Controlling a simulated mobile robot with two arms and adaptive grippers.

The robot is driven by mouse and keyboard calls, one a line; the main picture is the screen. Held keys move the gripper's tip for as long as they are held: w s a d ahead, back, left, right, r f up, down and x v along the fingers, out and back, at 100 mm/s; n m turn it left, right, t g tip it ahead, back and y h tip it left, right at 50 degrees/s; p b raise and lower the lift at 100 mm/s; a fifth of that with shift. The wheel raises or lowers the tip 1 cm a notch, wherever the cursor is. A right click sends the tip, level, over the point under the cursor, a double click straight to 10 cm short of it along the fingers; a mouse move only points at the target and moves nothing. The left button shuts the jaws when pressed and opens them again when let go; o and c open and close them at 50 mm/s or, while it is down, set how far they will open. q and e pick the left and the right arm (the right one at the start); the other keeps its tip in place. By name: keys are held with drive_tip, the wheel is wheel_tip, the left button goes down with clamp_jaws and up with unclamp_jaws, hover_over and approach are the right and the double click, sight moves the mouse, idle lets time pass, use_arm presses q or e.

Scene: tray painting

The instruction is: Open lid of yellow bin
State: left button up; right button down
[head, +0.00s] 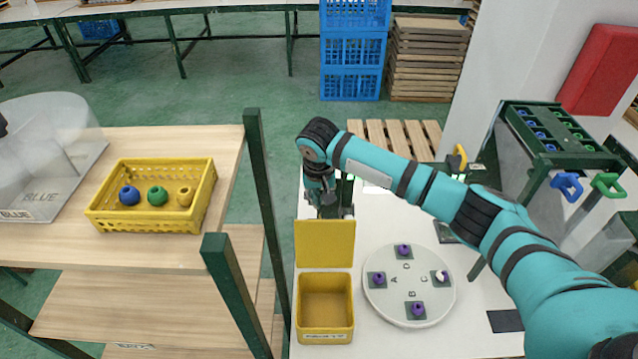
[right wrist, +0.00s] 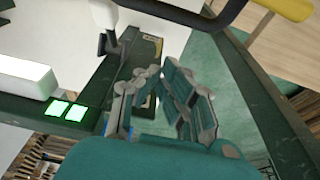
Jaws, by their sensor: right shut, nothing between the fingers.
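The yellow bin (head: 325,335) stands on the white table in the head view, left of the round plate. Its lid (head: 325,243) stands upright at the back edge, and the empty inside shows. My right gripper (head: 336,208) is just behind and above the lid, pointing down. It is shut and empty, and apart from the lid as far as I can tell. The right wrist view shows its fingers (right wrist: 160,100) over dark green frame parts. My left gripper is not in view.
A round white plate (head: 380,304) with several purple pieces sits right of the bin. A green shelf post (head: 268,190) rises close to its left. A yellow basket (head: 150,222) with blue, green and yellow pieces is on the shelf. A green rack (head: 560,160) stands at right.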

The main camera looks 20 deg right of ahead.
sight(325, 239)
drive_tip(key=s+p, duration=0.2)
drive_tip(key=s+a+p, duration=0.1)
drive_tip(key=shift+f, duration=0.3)
drive_tip(key=shift+w, duration=0.1)
